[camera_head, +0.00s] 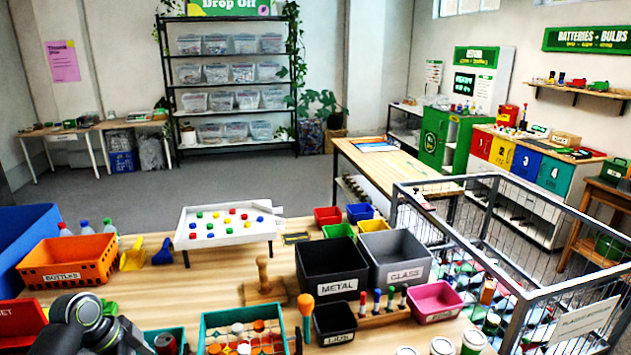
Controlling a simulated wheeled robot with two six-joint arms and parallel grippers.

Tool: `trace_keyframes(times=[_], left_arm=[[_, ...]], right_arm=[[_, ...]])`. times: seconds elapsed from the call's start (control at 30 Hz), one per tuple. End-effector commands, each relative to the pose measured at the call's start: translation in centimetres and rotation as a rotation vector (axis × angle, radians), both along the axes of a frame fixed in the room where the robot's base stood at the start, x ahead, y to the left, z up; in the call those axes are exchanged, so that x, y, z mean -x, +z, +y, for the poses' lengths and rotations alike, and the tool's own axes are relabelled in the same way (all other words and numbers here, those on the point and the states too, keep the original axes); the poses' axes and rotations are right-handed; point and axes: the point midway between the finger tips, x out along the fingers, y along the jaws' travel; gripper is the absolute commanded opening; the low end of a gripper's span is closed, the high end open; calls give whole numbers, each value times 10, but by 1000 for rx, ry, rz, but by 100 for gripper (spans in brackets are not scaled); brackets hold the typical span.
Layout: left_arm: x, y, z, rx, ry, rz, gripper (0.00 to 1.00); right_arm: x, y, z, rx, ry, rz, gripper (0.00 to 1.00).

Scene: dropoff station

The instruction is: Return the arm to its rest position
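My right arm and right gripper do not show.
An orange BOTTLES crate (70,262), dark METAL (330,272) and grey GLASS bins (396,258), a teal crate of jars (243,330) and a pink bin (434,300) crowd the table. A wire cage (520,260) stands at the right. The grey floor behind (250,185) is clear.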

Motion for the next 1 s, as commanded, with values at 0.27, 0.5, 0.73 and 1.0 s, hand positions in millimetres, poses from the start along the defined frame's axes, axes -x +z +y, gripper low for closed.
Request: trace_keyframes(times=[0.27, 0.5, 0.73, 1.0], left_arm=[[26, -29, -11, -30, 68, 27, 68], [63, -62, -25, -66, 176, 54, 68], [124, -95, -45, -104, 367, 72, 68], [220, -102, -61, -135, 752, 48, 68]], right_arm=[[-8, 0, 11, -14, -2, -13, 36], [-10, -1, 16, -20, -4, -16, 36], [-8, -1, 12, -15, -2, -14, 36], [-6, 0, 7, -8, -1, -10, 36]])
